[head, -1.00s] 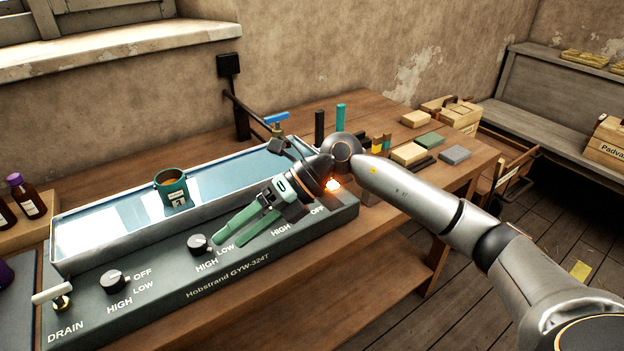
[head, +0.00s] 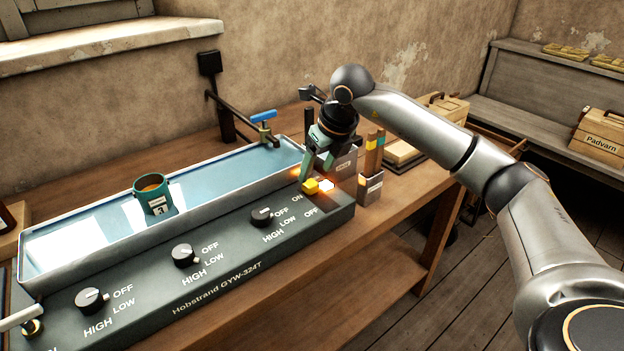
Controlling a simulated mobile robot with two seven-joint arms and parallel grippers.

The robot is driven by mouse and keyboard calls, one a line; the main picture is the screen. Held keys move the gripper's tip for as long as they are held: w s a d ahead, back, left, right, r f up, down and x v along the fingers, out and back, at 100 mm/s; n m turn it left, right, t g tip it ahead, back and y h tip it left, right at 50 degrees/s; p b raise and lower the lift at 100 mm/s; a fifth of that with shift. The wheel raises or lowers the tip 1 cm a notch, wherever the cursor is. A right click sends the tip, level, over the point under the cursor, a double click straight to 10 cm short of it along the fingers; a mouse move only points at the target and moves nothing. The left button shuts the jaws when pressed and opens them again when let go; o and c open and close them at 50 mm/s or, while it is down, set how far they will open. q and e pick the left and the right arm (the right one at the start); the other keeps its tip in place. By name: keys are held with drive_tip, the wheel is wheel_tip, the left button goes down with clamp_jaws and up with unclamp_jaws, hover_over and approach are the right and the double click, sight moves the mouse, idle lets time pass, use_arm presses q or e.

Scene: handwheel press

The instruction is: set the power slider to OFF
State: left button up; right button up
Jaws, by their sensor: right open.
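The press panel's front (head: 215,270) carries ON and OFF labels near its right end. A small yellow block (head: 311,187), which appears to be the power slider's knob, sits just behind the ON label, with OFF nearer the front right. A bright glowing white-orange spot (head: 327,185) lies beside it. My right gripper (head: 315,172) points down over this corner, open, its green fingers just above and behind the yellow block. Whether a finger touches the block I cannot tell. The slider's track is partly hidden in the glare. My left gripper is not in view.
Three black knobs, one of them the right knob (head: 262,215), line the panel. A shallow water tray (head: 100,245) holds a teal mug (head: 151,195). A blue-handled valve (head: 263,117) stands behind. A grey holder with wooden sticks (head: 371,186) stands close right of the gripper.

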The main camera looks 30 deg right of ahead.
sight(310, 183)
drive_tip(key=shift+x, duration=2.3)
clamp_jaws()
